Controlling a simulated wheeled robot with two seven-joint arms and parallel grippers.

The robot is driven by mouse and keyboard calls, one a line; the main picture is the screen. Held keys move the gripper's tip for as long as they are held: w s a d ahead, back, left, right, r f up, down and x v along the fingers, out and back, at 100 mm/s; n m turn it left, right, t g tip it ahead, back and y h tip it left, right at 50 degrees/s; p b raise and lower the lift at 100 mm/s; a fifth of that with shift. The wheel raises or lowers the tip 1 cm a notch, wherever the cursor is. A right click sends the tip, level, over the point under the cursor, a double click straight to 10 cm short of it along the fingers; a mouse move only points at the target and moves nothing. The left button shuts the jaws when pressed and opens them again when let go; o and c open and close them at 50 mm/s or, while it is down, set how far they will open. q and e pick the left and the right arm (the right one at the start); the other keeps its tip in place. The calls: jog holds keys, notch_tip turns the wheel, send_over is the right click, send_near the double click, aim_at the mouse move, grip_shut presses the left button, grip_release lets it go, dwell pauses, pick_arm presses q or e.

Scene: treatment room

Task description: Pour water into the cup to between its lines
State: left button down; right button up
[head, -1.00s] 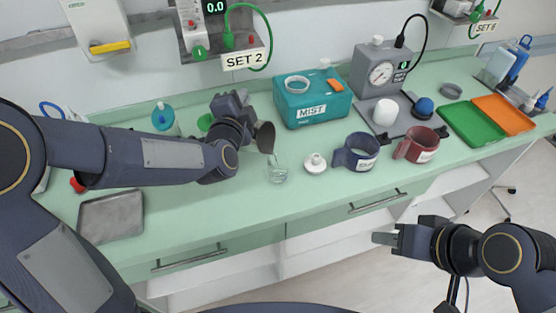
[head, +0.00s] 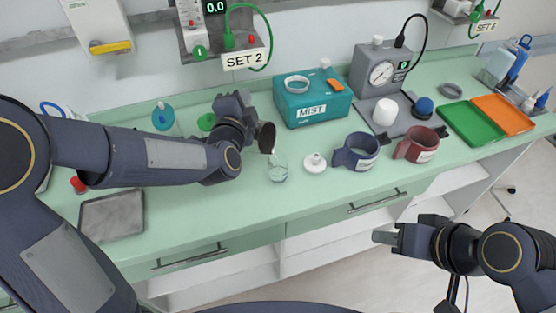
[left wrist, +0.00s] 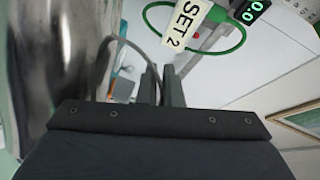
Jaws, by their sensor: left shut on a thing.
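My left gripper (head: 237,108) is shut on the handle of a metal jug (head: 266,138). The jug is tipped, its dark mouth turned toward the clear cup (head: 278,170), with a pale thin stream between its lip and the cup. The cup stands upright on the counter and holds some water; its lines are too small to read. In the left wrist view the shiny jug wall (left wrist: 60,70) fills the left side, and the fingers (left wrist: 162,88) close on the thin handle. My right gripper (head: 388,237) is empty, in front of the counter; its finger gap is unclear.
A white lidded piece (head: 315,163), a blue mug (head: 357,152) and a red mug (head: 416,146) stand right of the cup. The teal MIST box (head: 312,110) is behind. A grey tray (head: 112,216) lies at left. The counter's front strip (head: 240,205) is clear.

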pick_arm(q)
jog(key=shift+s+d+r, duration=0.25)
jog(key=shift+d+r, duration=0.05)
jog(key=shift+d, duration=0.2)
dwell(1.1)
jog(key=a, duration=0.1)
jog(key=w+a+f+n+b, duration=0.1)
jog(key=shift+w+a+f, duration=0.15)
jog(key=shift+w+a, duration=0.05)
jog(key=shift+a, duration=0.2)
jog(key=a+r+n+p, duration=0.1)
jog(key=w+r+g+p, duration=0.1)
jog(key=shift+a+r+n, duration=0.35)
jog(key=shift+r+n, duration=0.05)
jog(key=shift+w+a+r+n+g+h, duration=0.1)
jog(key=shift+a+n+g+h, duration=0.05)
jog(key=shift+n+g+h, duration=0.15)
jog(key=shift+w+a+f+n+b, duration=0.2)
jog(key=shift+a+f+n+b, duration=0.15)
jog(key=shift+n, duration=0.15)
jog(key=shift+g, duration=0.3)
dwell(0.4)
